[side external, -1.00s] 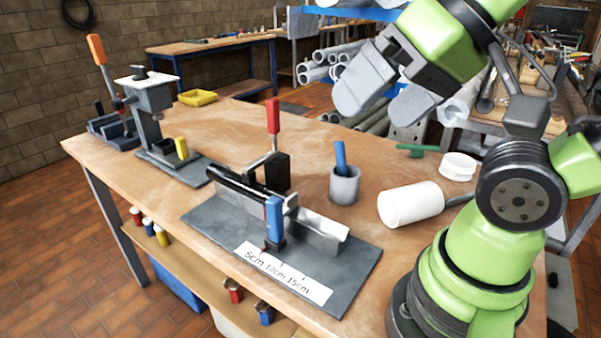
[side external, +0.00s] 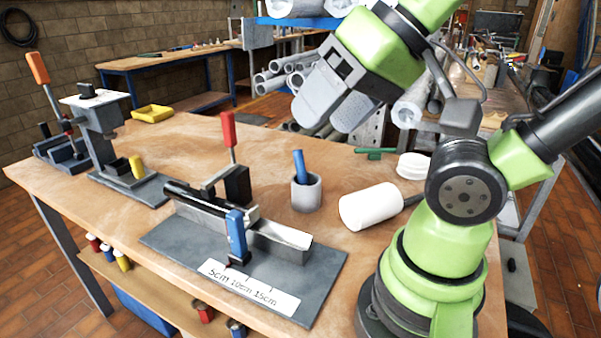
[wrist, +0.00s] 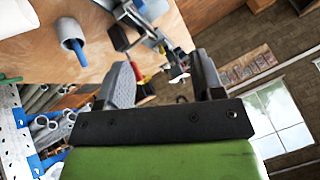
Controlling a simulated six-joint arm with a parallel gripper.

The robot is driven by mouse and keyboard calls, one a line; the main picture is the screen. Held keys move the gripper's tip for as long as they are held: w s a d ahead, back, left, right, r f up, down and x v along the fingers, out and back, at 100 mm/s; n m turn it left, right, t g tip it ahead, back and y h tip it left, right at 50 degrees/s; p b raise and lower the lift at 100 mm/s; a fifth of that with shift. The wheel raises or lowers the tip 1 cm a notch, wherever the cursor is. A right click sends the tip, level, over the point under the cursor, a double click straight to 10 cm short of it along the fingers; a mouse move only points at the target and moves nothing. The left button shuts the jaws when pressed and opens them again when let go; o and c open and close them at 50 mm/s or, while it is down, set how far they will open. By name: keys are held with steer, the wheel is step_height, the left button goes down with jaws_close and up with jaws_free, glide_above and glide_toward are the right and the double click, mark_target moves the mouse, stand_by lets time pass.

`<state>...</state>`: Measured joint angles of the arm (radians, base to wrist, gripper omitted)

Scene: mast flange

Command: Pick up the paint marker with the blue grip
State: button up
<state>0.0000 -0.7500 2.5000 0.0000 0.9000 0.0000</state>
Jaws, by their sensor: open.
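A blue stick-shaped item, which looks like the paint marker (side external: 299,164), stands tilted in a grey cup (side external: 306,194) on the wooden bench. Its lower part is hidden inside the cup. In the wrist view the marker (wrist: 80,54) shows sticking out of the cup (wrist: 68,31) at the upper left. My gripper (side external: 334,108) is open and empty, above and behind the cup in the side view, apart from it. In the wrist view my gripper (wrist: 166,82) has its fingers spread, with the cup outside them to the left.
A red-handled clamp fixture with a blue handle (side external: 237,237) stands on a grey plate (side external: 310,275) left of the cup. A white cylinder (side external: 371,207) lies right of it. A white spool (side external: 413,166), green tool (side external: 375,153), press stand (side external: 104,125) and yellow tray (side external: 152,113) share the bench.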

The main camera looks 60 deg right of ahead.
steer(key=shift+c, duration=0.3)
steer(key=m+g+h, duration=0.5)
steer(key=m+h, duration=0.1)
glide_above(298, 156)
steer(key=s+a, duration=0.2)
steer(key=a, duration=0.5)
step_height(298, 156, down, 9)
steer(key=shift+m+g+h, duration=0.3)
steer(key=shift+m+g, duration=0.2)
steer(key=shift+g, duration=0.1)
steer(key=x, duration=0.3)
steer(key=d+x, duration=0.1)
steer(key=x, duration=0.2)
steer(key=w+x, duration=0.1)
steer(key=x, duration=0.2)
steer(key=shift+d+r, duration=0.1)
steer(key=shift+d, duration=0.35)
steer(key=x, duration=0.5)
steer(key=shift+s+f, duration=0.1)
steer(key=shift+f, duration=0.3)
steer(key=shift+c, duration=0.4)
jaws_close()
